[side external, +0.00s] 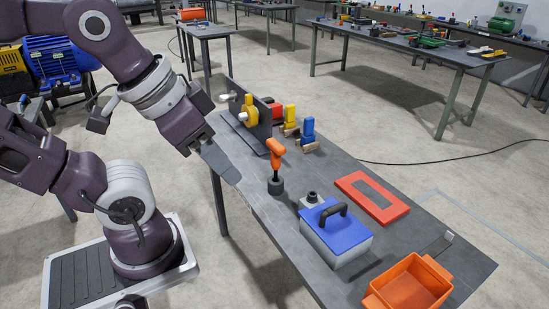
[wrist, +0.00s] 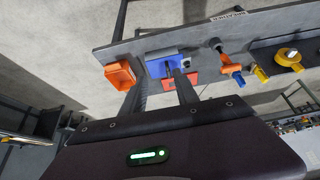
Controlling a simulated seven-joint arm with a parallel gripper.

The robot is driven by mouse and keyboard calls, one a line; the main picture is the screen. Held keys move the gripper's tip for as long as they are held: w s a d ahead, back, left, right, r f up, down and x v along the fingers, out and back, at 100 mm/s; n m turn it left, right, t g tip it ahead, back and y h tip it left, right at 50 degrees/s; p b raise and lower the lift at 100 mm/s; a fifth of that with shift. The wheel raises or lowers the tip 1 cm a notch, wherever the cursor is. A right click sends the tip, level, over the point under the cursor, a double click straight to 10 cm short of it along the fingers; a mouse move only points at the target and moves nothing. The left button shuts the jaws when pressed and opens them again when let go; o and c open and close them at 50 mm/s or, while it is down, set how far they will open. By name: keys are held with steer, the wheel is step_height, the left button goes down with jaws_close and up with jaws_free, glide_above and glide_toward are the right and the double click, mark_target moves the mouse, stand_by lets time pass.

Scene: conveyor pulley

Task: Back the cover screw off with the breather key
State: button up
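My gripper (side external: 222,165) hangs over the left edge of the workbench, left of the orange-handled tool. In the wrist view my gripper's two fingers (wrist: 160,77) are apart with nothing between them. The orange-handled tool (side external: 277,150) stands upright in a dark round base. Behind it, blue (side external: 307,130), yellow (side external: 290,115) and red (side external: 275,111) handled tools stand in a cluster. I cannot tell which tool is the breather key. I cannot make out the cover screw.
A grey box with a blue lid (side external: 334,222) and black handle stands mid-bench. Beside it are a small grey block with a dark knob (side external: 312,197) and a flat red frame (side external: 372,196). An orange bin (side external: 408,286) sits at the near end. Bare bench (side external: 255,192) lies around the orange-handled tool.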

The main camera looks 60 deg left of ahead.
steer(key=o, duration=0.3)
steer(key=shift+o, duration=0.2)
